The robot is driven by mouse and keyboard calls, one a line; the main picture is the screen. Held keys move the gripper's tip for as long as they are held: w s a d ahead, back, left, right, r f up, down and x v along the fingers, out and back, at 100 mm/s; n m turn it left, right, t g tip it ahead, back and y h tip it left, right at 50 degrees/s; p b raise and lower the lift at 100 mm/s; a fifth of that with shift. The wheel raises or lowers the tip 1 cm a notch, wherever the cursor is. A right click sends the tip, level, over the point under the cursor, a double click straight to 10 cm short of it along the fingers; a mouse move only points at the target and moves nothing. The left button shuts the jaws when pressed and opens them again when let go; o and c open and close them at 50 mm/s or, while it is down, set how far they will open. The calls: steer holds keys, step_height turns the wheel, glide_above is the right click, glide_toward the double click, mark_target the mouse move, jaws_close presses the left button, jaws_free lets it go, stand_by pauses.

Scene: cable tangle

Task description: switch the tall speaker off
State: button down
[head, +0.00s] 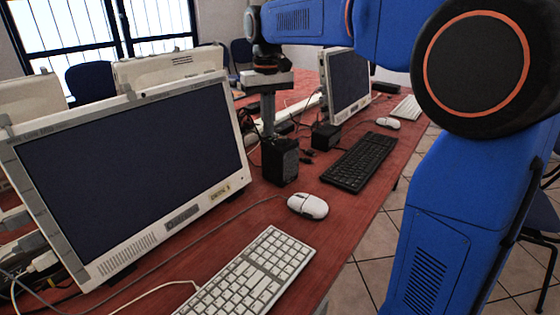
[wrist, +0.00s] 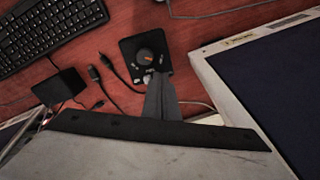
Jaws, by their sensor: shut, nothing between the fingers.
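The tall speaker (head: 280,163) is a black upright box on the red desk, right of the near monitor. In the wrist view, the tall speaker (wrist: 127,48) shows its top, with a round dark knob (wrist: 150,48) bearing an orange mark. My gripper (head: 268,134) points down just above or at the speaker's top in the head view. In the wrist view, my gripper's fingers (wrist: 156,76) are shut with nothing between them, tips at the top's near edge, below the knob. A small pale detail shows beside the tips. I cannot tell whether they touch it.
A shorter black box (head: 326,137) stands behind to the right. Loose black cable plugs (wrist: 108,80) lie between the boxes. The near monitor (head: 130,170) is close on the left. A white mouse (head: 308,206), a black keyboard (head: 360,161) and a white keyboard (head: 248,275) lie around.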

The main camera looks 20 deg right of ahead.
step_height(320, 180, up, 6)
steer(key=shift+d, duration=0.2)
stand_by(1.1)
